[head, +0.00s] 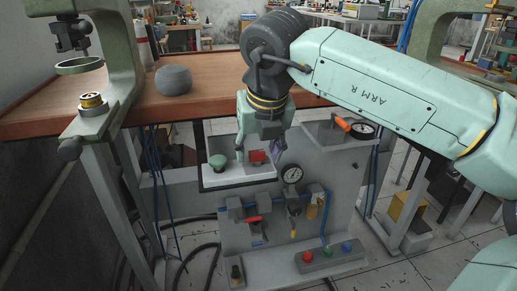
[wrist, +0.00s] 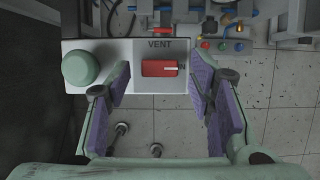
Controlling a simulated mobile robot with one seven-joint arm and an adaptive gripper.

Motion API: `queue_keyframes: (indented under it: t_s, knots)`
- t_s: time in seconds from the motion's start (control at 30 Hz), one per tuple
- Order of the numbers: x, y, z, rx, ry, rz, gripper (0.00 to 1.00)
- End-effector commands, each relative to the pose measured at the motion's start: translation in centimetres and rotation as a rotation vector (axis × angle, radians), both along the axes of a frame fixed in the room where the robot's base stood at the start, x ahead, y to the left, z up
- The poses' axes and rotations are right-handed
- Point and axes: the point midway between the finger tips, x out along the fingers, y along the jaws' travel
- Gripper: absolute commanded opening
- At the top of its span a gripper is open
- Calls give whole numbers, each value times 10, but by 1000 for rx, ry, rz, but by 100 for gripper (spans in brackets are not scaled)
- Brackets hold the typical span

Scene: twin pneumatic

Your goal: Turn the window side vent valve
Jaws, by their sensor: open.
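The vent valve is a red rectangular knob (wrist: 159,68) with a white line pointing right, on a pale panel (wrist: 105,50) marked VENT. Some lettering right of the knob is partly hidden. A round green button (wrist: 81,68) sits left of it on the same panel. My gripper (wrist: 160,92) is open, its purple-padded fingers to the left and right of the knob, apart from it. In the head view my gripper (head: 262,150) hangs over the panel (head: 235,181), with the red knob (head: 257,157) under it and the green button (head: 217,161) to the left.
A second grey panel (head: 335,135) with an orange handle (head: 344,125) and a gauge stands right. Below are a pipe rig with a red lever (head: 252,219), another gauge (head: 292,174) and a button box (head: 325,253). A wooden workbench (head: 130,105) with a green press (head: 118,70) is behind.

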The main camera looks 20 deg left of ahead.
Motion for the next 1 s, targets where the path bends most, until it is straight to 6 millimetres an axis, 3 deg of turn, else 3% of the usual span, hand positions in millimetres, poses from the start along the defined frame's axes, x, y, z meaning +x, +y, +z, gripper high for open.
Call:
queue_keyframes:
  t_s: [0.1, 0.8, 1.0]
  knots:
    - [0, 0, 0, 0, 0, 0, 48]
    - [0, 0, 1, 0, 0, 1, 2]
    - [0, 0, 1, 0, 0, 10, 0]
